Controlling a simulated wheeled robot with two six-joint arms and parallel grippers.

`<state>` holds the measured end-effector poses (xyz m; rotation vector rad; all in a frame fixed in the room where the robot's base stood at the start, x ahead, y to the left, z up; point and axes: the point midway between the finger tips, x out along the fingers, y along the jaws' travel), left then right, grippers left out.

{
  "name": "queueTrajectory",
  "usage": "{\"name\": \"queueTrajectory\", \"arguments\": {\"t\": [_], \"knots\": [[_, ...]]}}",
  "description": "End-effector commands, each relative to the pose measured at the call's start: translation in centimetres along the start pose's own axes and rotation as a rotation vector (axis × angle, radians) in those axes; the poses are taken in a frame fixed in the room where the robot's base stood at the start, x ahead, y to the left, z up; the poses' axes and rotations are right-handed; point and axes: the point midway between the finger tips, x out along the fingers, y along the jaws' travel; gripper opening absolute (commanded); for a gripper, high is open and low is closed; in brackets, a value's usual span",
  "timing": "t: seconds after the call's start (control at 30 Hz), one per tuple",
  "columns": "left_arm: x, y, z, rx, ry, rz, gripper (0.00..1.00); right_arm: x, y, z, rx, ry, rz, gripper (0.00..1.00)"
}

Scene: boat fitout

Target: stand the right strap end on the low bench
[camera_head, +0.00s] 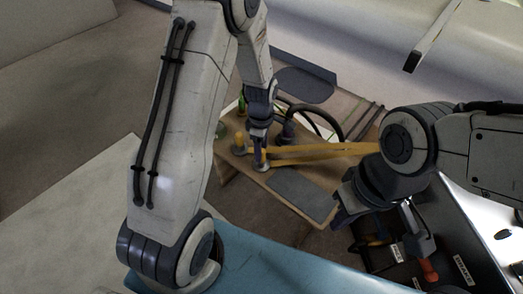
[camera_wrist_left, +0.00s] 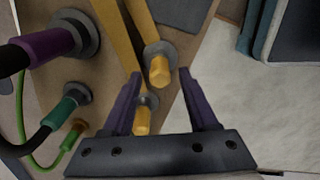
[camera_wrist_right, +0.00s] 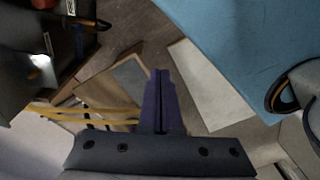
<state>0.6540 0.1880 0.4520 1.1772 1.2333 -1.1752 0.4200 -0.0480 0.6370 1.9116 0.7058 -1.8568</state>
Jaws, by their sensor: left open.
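The low bench (camera_head: 222,168) is a wooden top at the centre of the head view. Two yellow strap ends with grey collars show in the left wrist view, a nearer one (camera_wrist_left: 142,121) and another (camera_wrist_left: 159,68). Both appear upright on the bench; I cannot tell which is the right one. Yellow straps (camera_head: 325,152) run from there toward the right. My left gripper (camera_head: 259,150) is open above the bench, its fingers (camera_wrist_left: 160,80) either side of the strap ends, with no visible grip. My right gripper (camera_head: 342,214) is shut and empty, in front of the bench's right side.
Purple (camera_wrist_left: 62,40), teal (camera_wrist_left: 68,107) and green (camera_wrist_left: 72,135) cable connectors stand on the bench beside the strap ends. A dark grey pad (camera_head: 300,192) lies on its front part. A blue surface (camera_head: 270,266) and a dark labelled box (camera_head: 455,262) are nearer me.

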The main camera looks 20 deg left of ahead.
Motion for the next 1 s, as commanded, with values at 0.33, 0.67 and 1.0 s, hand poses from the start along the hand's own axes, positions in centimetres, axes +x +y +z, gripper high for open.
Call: {"name": "queueTrajectory", "arguments": {"t": [0.33, 0.67, 1.0], "knots": [[-7.9, 0.1, 0.0, 0.0, 0.0, 0.004, 0.59, -4.0, -0.3, -0.2, 0.0, 0.0, 0.0, 0.0], [-11.5, -1.0, 1.9, 0.152, -0.003, 0.009, 0.59, -4.7, -0.3, -0.2, 0.0, 0.0, 0.0, 0.0], [-20.8, -14.5, 12.0, 1.43, -0.032, 0.059, 0.59, -4.6, -0.3, -0.2, 0.0, 0.0, 0.0, 0.0]]}}
